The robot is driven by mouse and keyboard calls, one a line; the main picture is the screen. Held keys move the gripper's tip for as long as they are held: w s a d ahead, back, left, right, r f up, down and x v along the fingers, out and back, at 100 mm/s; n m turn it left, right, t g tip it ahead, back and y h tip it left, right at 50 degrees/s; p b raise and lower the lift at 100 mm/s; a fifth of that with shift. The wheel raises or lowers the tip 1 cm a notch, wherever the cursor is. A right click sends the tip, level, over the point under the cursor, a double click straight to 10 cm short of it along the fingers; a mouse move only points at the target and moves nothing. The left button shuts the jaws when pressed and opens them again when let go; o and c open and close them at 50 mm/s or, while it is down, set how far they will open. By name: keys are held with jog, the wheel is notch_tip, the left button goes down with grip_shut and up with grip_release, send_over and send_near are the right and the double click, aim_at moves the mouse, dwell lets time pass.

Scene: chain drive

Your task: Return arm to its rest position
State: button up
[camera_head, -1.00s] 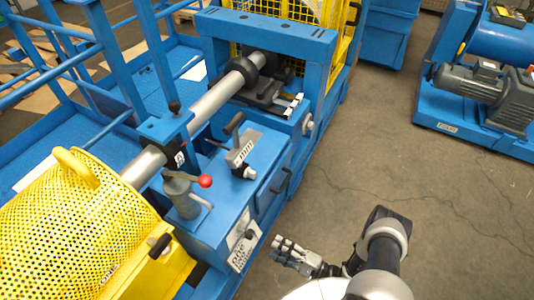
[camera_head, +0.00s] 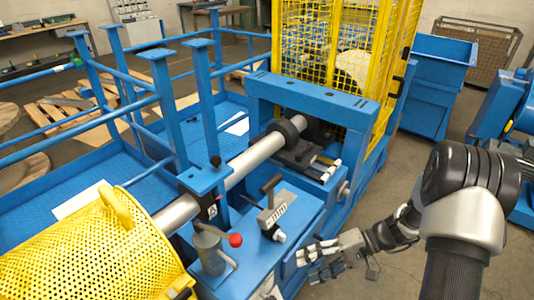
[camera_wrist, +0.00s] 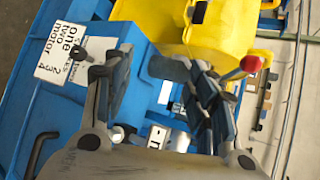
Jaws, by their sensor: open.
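My gripper (camera_head: 312,252) is in the head view at the lower middle, in front of the blue machine's near side. Its fingers point left toward the machine (camera_head: 318,212). My arm reaches in from the right, with its elbow bent and raised. In the wrist view my gripper (camera_wrist: 158,88) has its two dark fingers spread apart with nothing held between them. Beyond the fingers are the blue machine body, a white label (camera_wrist: 62,52) with printed words, and a yellow guard (camera_wrist: 215,28). I cannot tell the exact gap between gripper and machine.
A red-knobbed lever (camera_head: 235,240) and a grey clamp handle (camera_head: 272,208) stand on the machine top. A metal shaft (camera_head: 255,157) runs to a yellow perforated guard (camera_head: 95,255). A blue bin (camera_head: 432,85) stands behind. Open floor (camera_head: 395,165) lies right of the machine.

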jog(key=s+d+r+n+t+h, duration=0.1)
jog(key=s+r+t+h, duration=0.2)
jog(key=s+r+h, duration=0.3)
jog(key=s+d+r+n+t+h, duration=0.1)
jog(key=s+r+t+h, duration=0.2)
jog(key=s+r+h, duration=0.3)
jog(key=shift+v, duration=6.35)
jog(key=shift+s+a+f, duration=0.1)
jog(key=shift+s, duration=0.05)
